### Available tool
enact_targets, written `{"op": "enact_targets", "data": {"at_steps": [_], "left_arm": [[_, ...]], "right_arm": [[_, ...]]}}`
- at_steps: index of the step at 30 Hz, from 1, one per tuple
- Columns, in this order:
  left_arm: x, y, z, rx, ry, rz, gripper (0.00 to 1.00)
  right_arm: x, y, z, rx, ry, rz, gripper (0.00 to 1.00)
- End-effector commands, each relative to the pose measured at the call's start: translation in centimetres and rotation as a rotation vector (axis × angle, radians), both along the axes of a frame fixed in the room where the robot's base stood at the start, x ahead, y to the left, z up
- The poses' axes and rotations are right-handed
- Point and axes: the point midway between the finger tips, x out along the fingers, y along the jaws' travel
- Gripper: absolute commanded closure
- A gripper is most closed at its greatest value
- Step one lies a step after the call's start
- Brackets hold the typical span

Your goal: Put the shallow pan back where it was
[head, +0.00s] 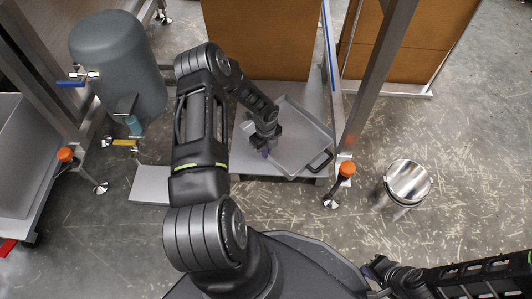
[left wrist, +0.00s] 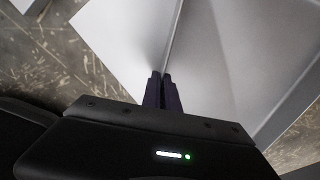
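The shallow pan (head: 292,112) is a grey rectangular tray with a low rim and a dark loop handle at its near right corner. It lies on a low grey shelf (head: 252,167). My left gripper (head: 265,151) reaches down to the pan's left rim. In the left wrist view its two dark fingers (left wrist: 163,88) are close together at the rim, with the pan (left wrist: 215,65) to their right; they look shut on the rim. The fingertips' contact is partly hidden. My right gripper (head: 374,268) is low at the right, away from the pan; its fingers are unclear.
Brown boxes (head: 262,38) stand behind the shelf. A metal post with an orange-topped foot (head: 346,169) stands just right of the pan. A shiny metal pot (head: 408,181) is on the floor at right. A grey tank (head: 118,62) stands at left. Floor between is open.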

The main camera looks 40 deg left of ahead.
Motion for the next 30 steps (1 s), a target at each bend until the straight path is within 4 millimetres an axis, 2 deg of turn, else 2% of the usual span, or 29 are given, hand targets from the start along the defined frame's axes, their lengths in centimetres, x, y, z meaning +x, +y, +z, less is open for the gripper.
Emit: {"op": "enact_targets", "data": {"at_steps": [7,9,15,25,30], "left_arm": [[0.1,0.0,-0.1,0.001,-0.003,0.000,1.00],[0.0,0.0,0.0,0.000,0.001,0.000,0.91],[0.0,0.0,0.0,0.000,0.001,0.000,0.75],[0.0,0.0,0.3,0.000,0.000,0.000,0.75],[0.0,0.1,2.2,0.002,-0.001,0.000,0.75]], "right_arm": [[0.1,0.0,-0.1,0.000,-0.001,0.000,1.00],[0.1,0.0,0.0,0.000,-0.002,-0.001,1.00],[0.1,0.0,0.0,0.000,-0.002,-0.001,1.00],[0.0,0.0,0.3,0.000,-0.001,0.000,1.00],[-0.1,0.0,1.2,0.000,0.002,0.002,1.00]]}}
